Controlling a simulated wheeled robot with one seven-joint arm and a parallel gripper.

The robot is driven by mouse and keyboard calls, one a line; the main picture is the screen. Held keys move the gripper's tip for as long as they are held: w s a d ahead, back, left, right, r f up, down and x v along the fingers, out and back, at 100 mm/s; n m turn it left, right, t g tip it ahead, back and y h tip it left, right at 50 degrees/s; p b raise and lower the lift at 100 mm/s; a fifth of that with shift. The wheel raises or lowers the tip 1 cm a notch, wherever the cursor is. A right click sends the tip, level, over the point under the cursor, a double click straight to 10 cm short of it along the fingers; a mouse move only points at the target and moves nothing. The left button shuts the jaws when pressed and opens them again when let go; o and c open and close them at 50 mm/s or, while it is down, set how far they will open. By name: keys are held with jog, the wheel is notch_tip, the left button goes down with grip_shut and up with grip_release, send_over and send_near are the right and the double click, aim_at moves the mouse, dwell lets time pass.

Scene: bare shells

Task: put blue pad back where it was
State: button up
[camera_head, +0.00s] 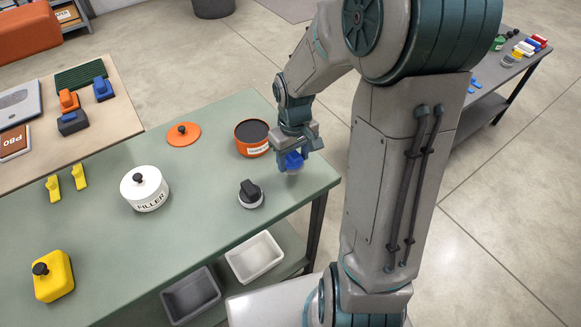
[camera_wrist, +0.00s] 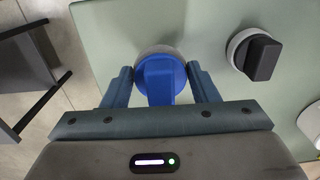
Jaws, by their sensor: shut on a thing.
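The blue pad (camera_head: 292,161) is a blue knob-like piece with a pale round rim or base partly showing behind it. My gripper (camera_head: 289,154) is shut on it near the right end of the green table (camera_head: 100,215). In the wrist view the blue pad (camera_wrist: 160,80) sits between the two fingers of my gripper (camera_wrist: 160,86), with its pale rim at the far side. I cannot tell whether its underside touches the table. A similar black pad (camera_head: 251,194) on a pale round base stands beside it and also shows in the wrist view (camera_wrist: 263,57).
An orange tin (camera_head: 253,149) stands close to my gripper. An orange lid (camera_head: 183,131), a white FILLER pot (camera_head: 144,202), yellow clips (camera_head: 54,188) and a yellow block (camera_head: 51,286) are further left. Pale and dark bins (camera_head: 254,275) sit below the table. Another table (camera_head: 487,112) stands behind.

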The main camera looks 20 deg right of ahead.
aim_at(291, 168)
jog(key=shift+s+a+f, duration=0.1)
jog(key=shift+a+f, duration=0.1)
jog(key=shift+a, duration=0.15)
jog(key=shift+f, duration=2)
jog(key=o, duration=0.9)
jog(key=shift+r, duration=0.1)
